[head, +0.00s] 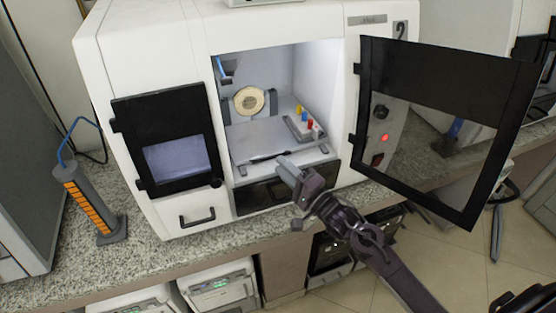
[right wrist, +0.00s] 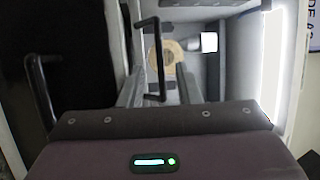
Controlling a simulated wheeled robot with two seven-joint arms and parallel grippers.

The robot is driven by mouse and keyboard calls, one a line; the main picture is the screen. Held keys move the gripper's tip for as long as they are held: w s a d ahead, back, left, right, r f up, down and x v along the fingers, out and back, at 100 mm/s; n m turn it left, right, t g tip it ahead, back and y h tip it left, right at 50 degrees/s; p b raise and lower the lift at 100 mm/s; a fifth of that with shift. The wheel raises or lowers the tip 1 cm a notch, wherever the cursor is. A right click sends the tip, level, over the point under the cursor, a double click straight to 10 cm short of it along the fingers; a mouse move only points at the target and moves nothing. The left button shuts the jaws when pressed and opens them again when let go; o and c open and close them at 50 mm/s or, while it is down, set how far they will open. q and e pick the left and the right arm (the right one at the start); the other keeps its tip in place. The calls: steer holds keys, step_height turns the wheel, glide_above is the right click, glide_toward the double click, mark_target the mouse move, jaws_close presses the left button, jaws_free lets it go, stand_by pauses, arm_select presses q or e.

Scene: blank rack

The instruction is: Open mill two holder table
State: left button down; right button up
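Mill two is the white machine (head: 150,40) marked "2" in the head view. Its right door (head: 450,75) with a dark frame stands wide open. Inside is the grey holder table (head: 255,137), with a dark bar handle (head: 269,156) along its front edge. The handle also shows upright in the right wrist view (right wrist: 158,60). My right gripper (head: 288,168) is just below and in front of this handle. My left gripper is not in view.
A round beige blank (head: 249,100) stands at the back of the chamber. A small tray (head: 304,128) with coloured pegs is at the right. A closed dark-framed door (head: 170,128) is on the left. A rack with orange blanks (head: 90,205) stands on the speckled counter (head: 140,255).

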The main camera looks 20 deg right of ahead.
steer(key=shift+x, duration=1.35)
jaws_close()
